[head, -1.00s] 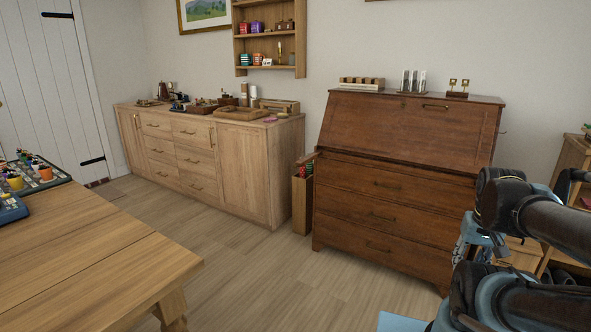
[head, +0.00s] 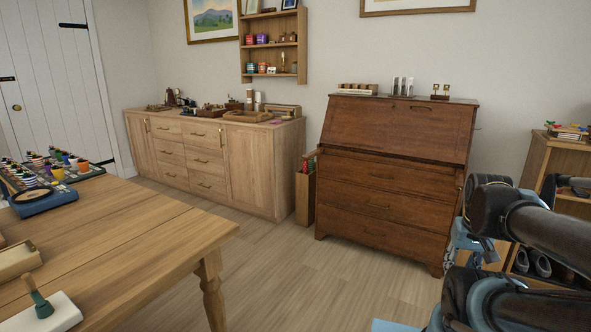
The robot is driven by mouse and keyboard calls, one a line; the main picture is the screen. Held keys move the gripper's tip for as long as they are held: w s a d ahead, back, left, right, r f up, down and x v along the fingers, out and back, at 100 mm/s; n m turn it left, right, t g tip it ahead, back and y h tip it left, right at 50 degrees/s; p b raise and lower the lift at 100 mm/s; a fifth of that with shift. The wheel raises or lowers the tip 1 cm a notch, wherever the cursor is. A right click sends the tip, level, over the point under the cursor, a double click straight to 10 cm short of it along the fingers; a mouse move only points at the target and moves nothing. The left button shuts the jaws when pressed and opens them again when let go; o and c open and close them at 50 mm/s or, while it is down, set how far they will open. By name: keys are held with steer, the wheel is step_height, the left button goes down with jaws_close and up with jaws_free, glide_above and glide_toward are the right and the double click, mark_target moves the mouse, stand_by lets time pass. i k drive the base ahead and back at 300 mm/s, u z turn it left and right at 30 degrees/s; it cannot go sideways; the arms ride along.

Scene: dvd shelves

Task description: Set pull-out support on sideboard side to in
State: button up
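The slant-front wooden bureau (head: 385,200) stands against the wall in the head view, with its sloping lid closed. A short wooden bar, which looks like the pull-out support (head: 311,154), sticks out at the bureau's upper left edge, on the side by the sideboard (head: 262,175). It is small, and how far it stands out is hard to tell. My folded arm fills the lower right. What looks like part of my gripper (head: 464,240) shows there, in front of the bureau's right edge and far from the support. Its fingers are mostly hidden.
A wooden table (head: 150,240) takes up the lower left, with paint pots and trays on it. A narrow wooden box (head: 305,195) stands between sideboard and bureau. A low shelf (head: 562,160) is at right. The floor (head: 300,285) before the bureau is clear.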

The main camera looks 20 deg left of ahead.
mark_target(320, 150)
steer(key=k, duration=0.4)
steer(key=z, duration=0.2)
steer(key=i, duration=1.05)
steer(key=u, duration=0.5)
steer(key=i, duration=1)
steer(key=u, duration=0.55)
